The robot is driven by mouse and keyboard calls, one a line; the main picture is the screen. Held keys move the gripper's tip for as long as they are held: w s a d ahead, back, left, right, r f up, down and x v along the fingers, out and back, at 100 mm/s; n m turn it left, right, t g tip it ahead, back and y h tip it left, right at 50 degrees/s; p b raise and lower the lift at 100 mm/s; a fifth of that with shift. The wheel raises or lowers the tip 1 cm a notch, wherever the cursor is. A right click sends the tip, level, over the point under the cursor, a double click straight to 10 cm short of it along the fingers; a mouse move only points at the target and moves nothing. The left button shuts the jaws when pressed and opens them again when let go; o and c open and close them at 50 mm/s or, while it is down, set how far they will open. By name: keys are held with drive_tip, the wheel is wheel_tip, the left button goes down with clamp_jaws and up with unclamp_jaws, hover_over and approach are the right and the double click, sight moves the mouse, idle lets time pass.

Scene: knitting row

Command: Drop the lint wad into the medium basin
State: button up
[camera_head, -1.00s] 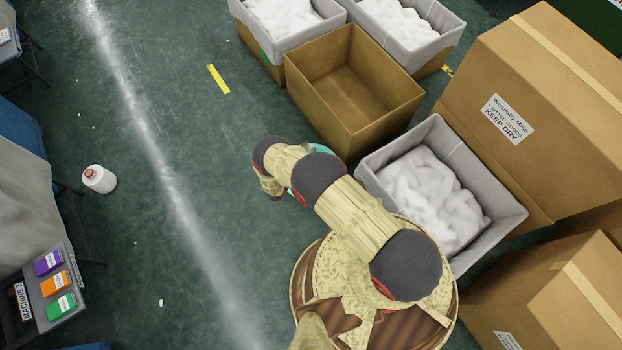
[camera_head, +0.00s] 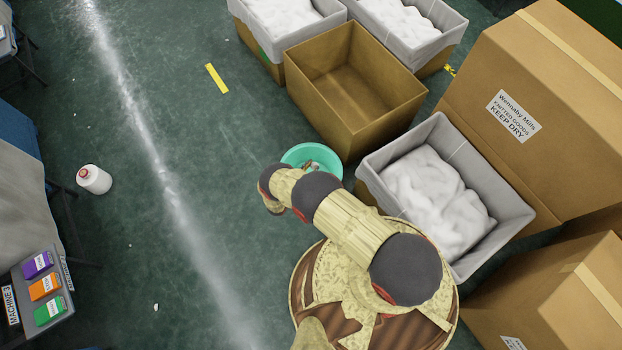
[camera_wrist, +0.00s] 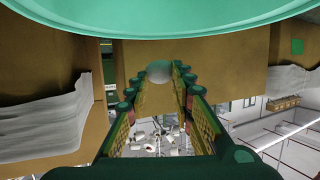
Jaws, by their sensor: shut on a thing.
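The lint wad (camera_wrist: 159,72) is a small pale grey ball between my fingertips in the wrist view. A teal curved surface (camera_wrist: 160,22), apparently the basin, fills the top of the wrist view, close to the camera. No other basin shows for comparing size.
An empty brown box (camera_head: 333,112) stands behind the basin. A grey-lined box of white fluff (camera_head: 458,255) and large cartons (camera_head: 570,130) crowd the right. Open green floor (camera_head: 180,250) lies left of my arm.

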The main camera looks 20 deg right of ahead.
drive_tip(key=shift+f, duration=0.3)
drive_tip(key=o, duration=0.7)
drive_tip(key=shift+c, duration=0.2)
drive_tip(key=shift+o, duration=0.4)
drive_tip(key=v, duration=1.2)
